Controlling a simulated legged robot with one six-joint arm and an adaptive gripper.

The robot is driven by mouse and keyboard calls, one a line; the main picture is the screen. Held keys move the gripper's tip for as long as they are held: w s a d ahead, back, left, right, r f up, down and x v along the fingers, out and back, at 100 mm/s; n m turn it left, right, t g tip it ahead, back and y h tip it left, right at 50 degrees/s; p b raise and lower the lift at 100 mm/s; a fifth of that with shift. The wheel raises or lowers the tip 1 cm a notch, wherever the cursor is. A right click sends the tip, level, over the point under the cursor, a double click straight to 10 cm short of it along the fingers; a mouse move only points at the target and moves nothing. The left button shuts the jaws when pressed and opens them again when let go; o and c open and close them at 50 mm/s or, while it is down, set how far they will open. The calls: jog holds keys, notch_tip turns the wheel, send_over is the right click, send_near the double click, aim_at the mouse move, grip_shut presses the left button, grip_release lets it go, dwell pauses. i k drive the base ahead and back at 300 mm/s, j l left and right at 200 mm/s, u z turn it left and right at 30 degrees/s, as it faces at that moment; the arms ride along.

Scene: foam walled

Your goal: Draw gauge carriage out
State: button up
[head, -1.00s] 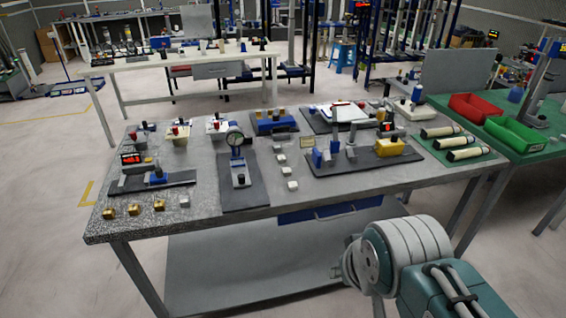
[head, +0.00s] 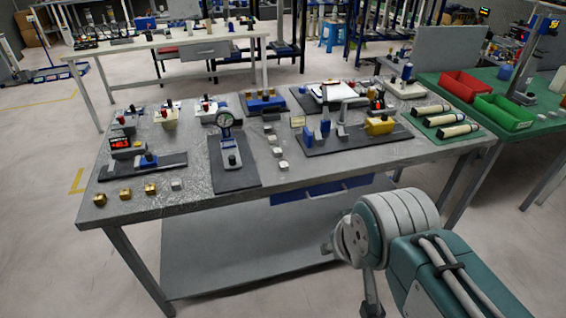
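A round dial gauge (head: 224,120) stands upright on a dark base plate (head: 222,178) on the speckled grey table. A blue and grey block with a black knob (head: 231,160) sits in front of the dial on the same plate. To its left, a second fixture has a red digital readout (head: 121,143) and a blue block with a black knob (head: 146,160) on a dark strip. I cannot tell which block is the gauge carriage. My arm is at the lower right, apart from the table. A grey part below its wrist may be my gripper (head: 370,295); its fingers are not clear.
Brass cubes (head: 125,194) lie along the table's front left edge, and pale cubes (head: 276,152) beside the dial fixture. Red (head: 468,87) and green bins (head: 504,111) stand on the green table. The floor in front is clear.

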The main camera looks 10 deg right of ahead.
aim_at(231, 157)
jog(key=i+l+u, duration=0.1)
jog(key=i, duration=0.45)
jog(key=i+l+u, duration=0.1)
jog(key=i, duration=0.45)
